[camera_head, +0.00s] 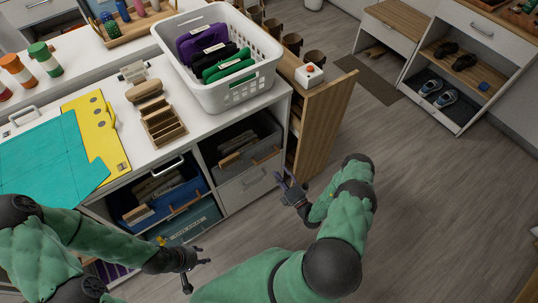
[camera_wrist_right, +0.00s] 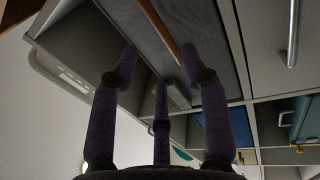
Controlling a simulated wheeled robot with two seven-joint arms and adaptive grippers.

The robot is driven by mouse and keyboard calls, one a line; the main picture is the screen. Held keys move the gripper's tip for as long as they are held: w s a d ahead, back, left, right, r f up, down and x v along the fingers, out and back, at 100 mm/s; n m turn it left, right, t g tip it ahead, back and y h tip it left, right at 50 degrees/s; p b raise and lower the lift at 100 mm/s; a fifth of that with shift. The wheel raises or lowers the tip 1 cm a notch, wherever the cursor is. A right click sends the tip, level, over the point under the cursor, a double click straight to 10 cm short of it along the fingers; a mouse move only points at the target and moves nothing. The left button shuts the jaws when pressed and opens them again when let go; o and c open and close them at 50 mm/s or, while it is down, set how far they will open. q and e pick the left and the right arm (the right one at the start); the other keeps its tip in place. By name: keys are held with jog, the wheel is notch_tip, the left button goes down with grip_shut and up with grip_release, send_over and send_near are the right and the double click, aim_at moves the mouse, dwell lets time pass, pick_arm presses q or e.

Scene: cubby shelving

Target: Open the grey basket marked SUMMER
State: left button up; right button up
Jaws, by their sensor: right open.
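A grey basket (camera_head: 240,145) with a wooden handle bar sits in the upper right cubby of the white unit, with folded items inside. I cannot read a SUMMER mark on it. A grey bin with a wooden bar (camera_wrist_right: 170,45) also shows close up in the right wrist view. My right gripper (camera_head: 289,187) is in front of the unit, to the right of and below the basket, apart from it. It also shows in the right wrist view (camera_wrist_right: 160,75), its fingers spread and nothing between them. My left gripper (camera_head: 196,272) is low in front of the unit, fingers apart and empty.
A blue bin (camera_head: 165,190) sits left of the grey basket, a teal-fronted one (camera_head: 190,222) under it. A grey drawer (camera_head: 247,188) is below the basket. A tall wooden-sided pull-out (camera_head: 325,120) stands open at the right. A white basket (camera_head: 232,92) is on the worktop.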

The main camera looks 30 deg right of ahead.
aim_at(268, 157)
jog(key=b+x, duration=0.2)
jog(key=x, duration=0.7)
jog(key=shift+w+a, duration=0.15)
jog(key=shift+w, duration=0.1)
grip_shut()
